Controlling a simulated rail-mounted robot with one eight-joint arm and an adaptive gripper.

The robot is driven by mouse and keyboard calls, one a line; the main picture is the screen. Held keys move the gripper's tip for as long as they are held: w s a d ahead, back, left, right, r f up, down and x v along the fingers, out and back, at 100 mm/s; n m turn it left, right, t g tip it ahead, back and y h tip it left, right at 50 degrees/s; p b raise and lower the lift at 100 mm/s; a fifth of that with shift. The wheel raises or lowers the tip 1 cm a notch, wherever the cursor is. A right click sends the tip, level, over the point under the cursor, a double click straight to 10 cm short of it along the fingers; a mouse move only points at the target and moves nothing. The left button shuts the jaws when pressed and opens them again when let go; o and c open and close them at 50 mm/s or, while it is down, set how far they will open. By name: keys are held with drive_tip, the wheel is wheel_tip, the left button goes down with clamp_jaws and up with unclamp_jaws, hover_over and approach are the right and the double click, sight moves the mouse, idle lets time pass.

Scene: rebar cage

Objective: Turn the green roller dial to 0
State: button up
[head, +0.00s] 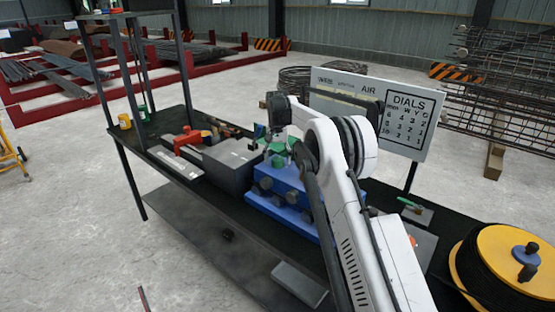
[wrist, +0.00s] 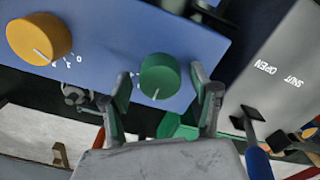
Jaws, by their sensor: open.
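The green roller dial (wrist: 160,78) is a round knob on the blue machine top (wrist: 120,30) in the wrist view. Its white pointer line runs toward the lower edge of the picture. The scale marks by it are mostly hidden. My gripper (wrist: 161,73) is open, one finger on each side of the green dial, with nothing clamped. I cannot tell whether a finger touches it. In the head view my gripper (head: 276,132) is above the blue machine (head: 288,188), and the dial cannot be clearly told from the other green parts.
A yellow dial (wrist: 38,38) with white numbers sits left of the green one. A grey panel (wrist: 270,65) marked SHUT and OPEN is at the right. A DIALS sign (head: 408,112) stands behind the bench. A yellow spool (head: 518,262) is at the right, a grey box (head: 232,162) at left.

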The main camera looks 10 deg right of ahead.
drive_tip(key=shift+f, duration=0.1)
drive_tip(key=shift+c, duration=0.5)
drive_tip(key=c, duration=1)
drive_tip(key=shift+n+b, duration=0.3)
drive_tip(key=shift+f+n+b, duration=0.1)
drive_tip(key=shift+n+b, duration=0.55)
drive_tip(key=shift+n, duration=0.35)
drive_tip(key=n+b, duration=0.1)
drive_tip(key=n, duration=0.2)
drive_tip(key=shift+n+b, duration=0.3)
drive_tip(key=n+b, duration=0.1)
drive_tip(key=n, duration=0.4)
drive_tip(key=shift+n, duration=0.3)
